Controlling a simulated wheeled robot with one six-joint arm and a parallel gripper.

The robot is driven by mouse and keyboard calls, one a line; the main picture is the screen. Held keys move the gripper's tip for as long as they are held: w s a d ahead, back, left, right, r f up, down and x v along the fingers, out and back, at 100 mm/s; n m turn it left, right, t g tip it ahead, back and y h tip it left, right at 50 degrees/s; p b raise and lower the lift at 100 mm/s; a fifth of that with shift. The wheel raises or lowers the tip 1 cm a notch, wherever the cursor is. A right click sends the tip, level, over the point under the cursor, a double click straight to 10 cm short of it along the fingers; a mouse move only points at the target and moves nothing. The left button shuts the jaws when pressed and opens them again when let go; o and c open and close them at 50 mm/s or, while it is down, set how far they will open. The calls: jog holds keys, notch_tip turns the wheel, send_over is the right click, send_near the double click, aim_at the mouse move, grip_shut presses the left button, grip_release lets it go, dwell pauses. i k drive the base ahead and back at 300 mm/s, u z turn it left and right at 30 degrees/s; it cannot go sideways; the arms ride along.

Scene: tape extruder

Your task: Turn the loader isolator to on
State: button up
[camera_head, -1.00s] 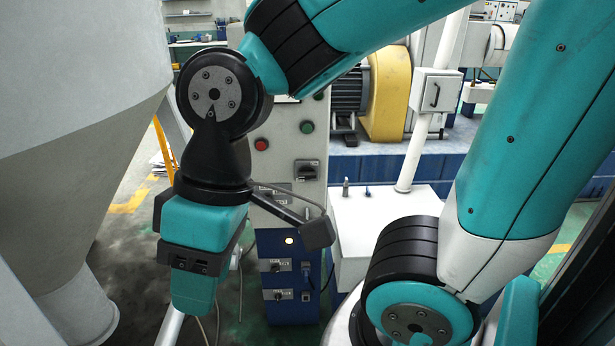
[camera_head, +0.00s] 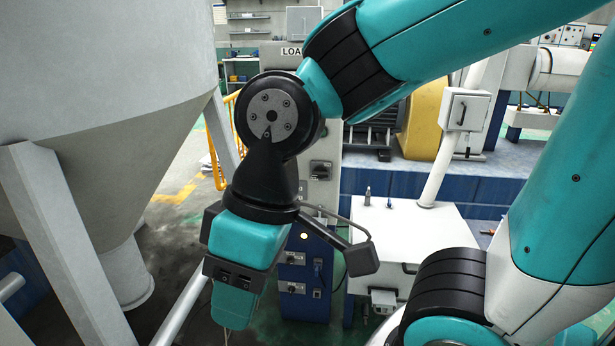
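My arm hides part of the column's front.
A blue cabinet base below has a lit lamp (camera_head: 304,236) and two smaller switches (camera_head: 292,258). A white box-shaped cabinet (camera_head: 415,235) stands to the right. A large grey hopper (camera_head: 110,75) with slanted legs (camera_head: 65,240) fills the left. Some floor shows between hopper and column.

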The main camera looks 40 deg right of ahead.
aim_at(320, 172)
jog(key=u, duration=0.15)
jog(key=i, duration=0.85)
jog(key=z, duration=0.6)
jog(key=i, duration=0.5)
jog(key=z, duration=0.55)
